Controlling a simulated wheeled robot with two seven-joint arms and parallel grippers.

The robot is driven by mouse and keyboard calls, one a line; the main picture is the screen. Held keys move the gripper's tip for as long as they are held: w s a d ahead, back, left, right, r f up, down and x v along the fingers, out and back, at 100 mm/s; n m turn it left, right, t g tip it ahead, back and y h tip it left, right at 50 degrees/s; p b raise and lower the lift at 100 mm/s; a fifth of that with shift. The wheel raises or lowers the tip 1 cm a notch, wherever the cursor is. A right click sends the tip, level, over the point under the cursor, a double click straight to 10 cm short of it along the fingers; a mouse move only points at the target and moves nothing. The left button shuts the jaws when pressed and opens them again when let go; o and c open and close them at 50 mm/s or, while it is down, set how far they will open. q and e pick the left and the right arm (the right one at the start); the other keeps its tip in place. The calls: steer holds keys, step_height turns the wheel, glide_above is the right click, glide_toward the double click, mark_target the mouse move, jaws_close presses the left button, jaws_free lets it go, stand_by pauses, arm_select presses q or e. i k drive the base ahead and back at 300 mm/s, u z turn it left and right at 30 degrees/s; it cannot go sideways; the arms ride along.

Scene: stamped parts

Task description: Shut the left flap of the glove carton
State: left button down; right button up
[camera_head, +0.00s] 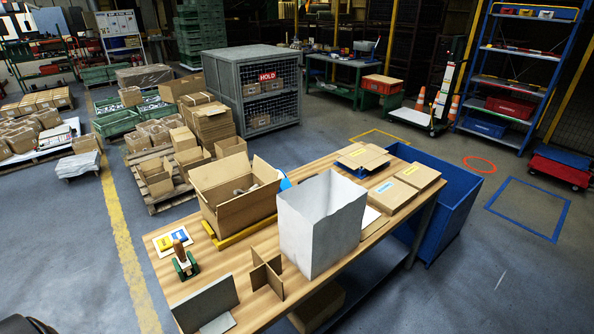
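The open brown carton (240,212), which I take to be the glove carton, stands upright at the left half of the wooden table (168,287). Its top is open, and some greyish contents (243,189) show inside. A flap (265,170) stands up at its far right corner. At its left side a panel (203,192) rises to the rim; I cannot tell clearly whether it is the left flap or the wall. Neither gripper shows. A dark shape at the bottom left corner may be part of my arm.
A tall white open box (322,225) stands close right of the carton. A yellow strip (243,234) lies along the carton's front base. A cardboard divider (266,275), a grey angled plate (205,302) and a green tool (184,262) are in front. Flat cartons (391,194) lie at right.

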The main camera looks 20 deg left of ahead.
mark_target(262, 171)
steer(key=z, duration=0.35)
steer(key=k, duration=0.45)
steer(key=z, duration=0.7)
steer(key=i, duration=1.8)
steer(key=u, duration=0.2)
steer(key=i, duration=1.65)
steer(key=u, duration=1.7)
steer(key=i, duration=1.15)
steer(key=u, duration=0.5)
